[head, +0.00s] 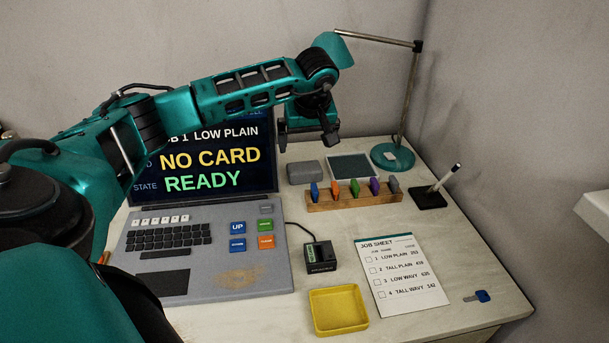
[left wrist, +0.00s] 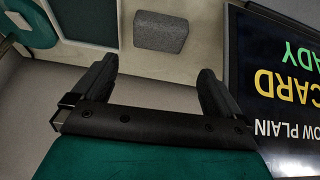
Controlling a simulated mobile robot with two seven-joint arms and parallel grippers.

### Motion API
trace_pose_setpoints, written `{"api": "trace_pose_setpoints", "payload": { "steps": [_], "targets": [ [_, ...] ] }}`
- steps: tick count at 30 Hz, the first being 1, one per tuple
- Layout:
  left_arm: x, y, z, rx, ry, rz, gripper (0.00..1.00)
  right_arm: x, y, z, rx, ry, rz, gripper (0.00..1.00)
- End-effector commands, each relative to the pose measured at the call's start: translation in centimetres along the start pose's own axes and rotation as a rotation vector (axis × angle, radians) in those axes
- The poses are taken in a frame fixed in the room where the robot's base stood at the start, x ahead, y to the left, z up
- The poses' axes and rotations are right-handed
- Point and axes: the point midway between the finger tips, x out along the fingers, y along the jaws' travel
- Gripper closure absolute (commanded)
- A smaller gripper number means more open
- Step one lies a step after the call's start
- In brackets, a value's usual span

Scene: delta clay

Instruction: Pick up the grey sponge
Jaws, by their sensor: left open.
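The grey sponge (head: 305,172) is a small block lying flat at the back of the desk, just right of the screen. It also shows in the left wrist view (left wrist: 160,32), beyond the fingertips and roughly centred between them. My left gripper (head: 307,142) hangs above and behind the sponge in the head view. In the left wrist view its fingers (left wrist: 158,72) are spread apart with nothing between them. The sponge is apart from both fingers. My right gripper is in neither view.
A dark green pad (head: 349,168) lies right of the sponge, with the lamp base (head: 392,157) beyond it. A wooden rack (head: 355,200) of coloured pieces stands in front. The screen (head: 205,160) rises close on the left.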

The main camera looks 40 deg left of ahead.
Motion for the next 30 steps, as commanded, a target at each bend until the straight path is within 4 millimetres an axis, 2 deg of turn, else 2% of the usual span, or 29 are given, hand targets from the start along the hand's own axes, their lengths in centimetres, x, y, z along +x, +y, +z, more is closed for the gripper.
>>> {"api": "trace_pose_setpoints", "payload": {
  "steps": [1, 6, 14, 20, 24, 30],
  "targets": [
    [1.3, 0.0, 0.2, -0.001, -0.002, -0.002, 0.00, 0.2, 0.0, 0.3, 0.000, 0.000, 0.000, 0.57],
    [4.0, 0.0, 0.2, -0.001, -0.002, 0.000, 0.00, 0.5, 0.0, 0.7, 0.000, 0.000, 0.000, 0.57],
    [5.5, 0.1, 0.3, 0.000, -0.001, 0.001, 0.00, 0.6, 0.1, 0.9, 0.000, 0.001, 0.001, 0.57],
    [8.3, 0.2, 1.4, 0.000, -0.002, -0.001, 0.00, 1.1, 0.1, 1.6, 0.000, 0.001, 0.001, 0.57],
    [10.0, 0.2, 1.3, -0.001, -0.002, 0.001, 0.00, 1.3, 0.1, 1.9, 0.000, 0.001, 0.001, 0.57],
    [10.1, 0.3, 1.2, -0.001, 0.000, 0.003, 0.00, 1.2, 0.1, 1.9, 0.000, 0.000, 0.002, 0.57]
  ]
}}
